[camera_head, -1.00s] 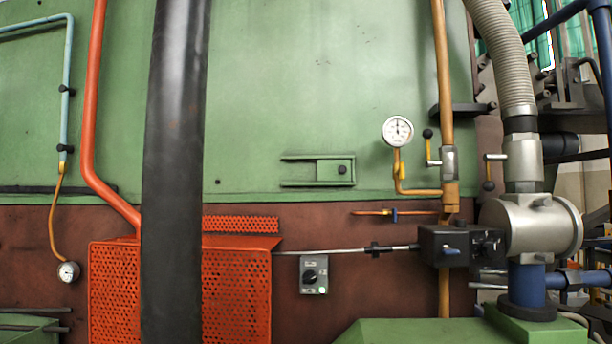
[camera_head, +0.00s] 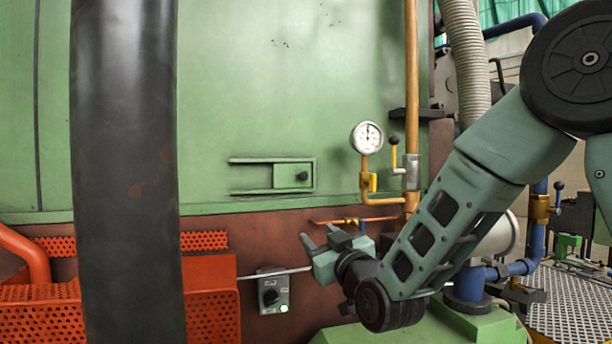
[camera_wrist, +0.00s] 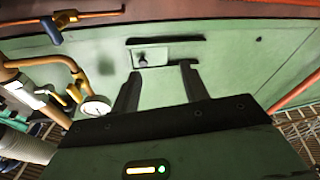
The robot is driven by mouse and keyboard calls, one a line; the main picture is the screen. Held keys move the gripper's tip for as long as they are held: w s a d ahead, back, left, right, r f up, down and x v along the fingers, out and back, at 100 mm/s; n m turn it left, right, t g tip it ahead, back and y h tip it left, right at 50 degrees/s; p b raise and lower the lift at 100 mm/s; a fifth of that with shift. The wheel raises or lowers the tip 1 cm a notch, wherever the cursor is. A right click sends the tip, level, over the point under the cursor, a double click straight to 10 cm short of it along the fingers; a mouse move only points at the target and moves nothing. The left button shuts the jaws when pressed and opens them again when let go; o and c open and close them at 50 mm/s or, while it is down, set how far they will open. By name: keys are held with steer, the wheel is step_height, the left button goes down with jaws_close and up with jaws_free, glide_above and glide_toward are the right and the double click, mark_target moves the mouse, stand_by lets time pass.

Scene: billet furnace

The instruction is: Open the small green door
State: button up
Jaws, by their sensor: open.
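The small green door (camera_head: 292,176) is a flat panel with a dark round knob (camera_head: 303,175), set between two horizontal rails on the green furnace wall. It looks shut. In the wrist view the door (camera_wrist: 155,56) shows beyond the fingers, with its knob (camera_wrist: 142,58) on the left part. My gripper (camera_head: 318,240) is open and empty, below the door and apart from it in the head view. In the wrist view my gripper's two dark fingers (camera_wrist: 158,80) are spread and point toward the door.
A pressure gauge (camera_head: 367,137) on yellow piping is right of the door. An orange pipe with a blue valve (camera_head: 352,221) runs below. A grey switch box (camera_head: 272,291) and a perforated orange guard (camera_head: 210,305) are lower left. A thick black column (camera_head: 123,170) stands left.

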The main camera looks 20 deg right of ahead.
step_height(320, 180, up, 4)
steer(key=d+t+h, duration=0.1)
steer(key=d+t, duration=0.1)
steer(key=d, duration=0.1)
steer(key=p, duration=1)
glide_toward(304, 176)
steer(key=shift+m, duration=0.3)
steer(key=x, duration=0.7)
steer(key=shift+r, duration=0.1)
steer(key=shift+w+p, duration=0.35)
steer(key=shift+w, duration=0.25)
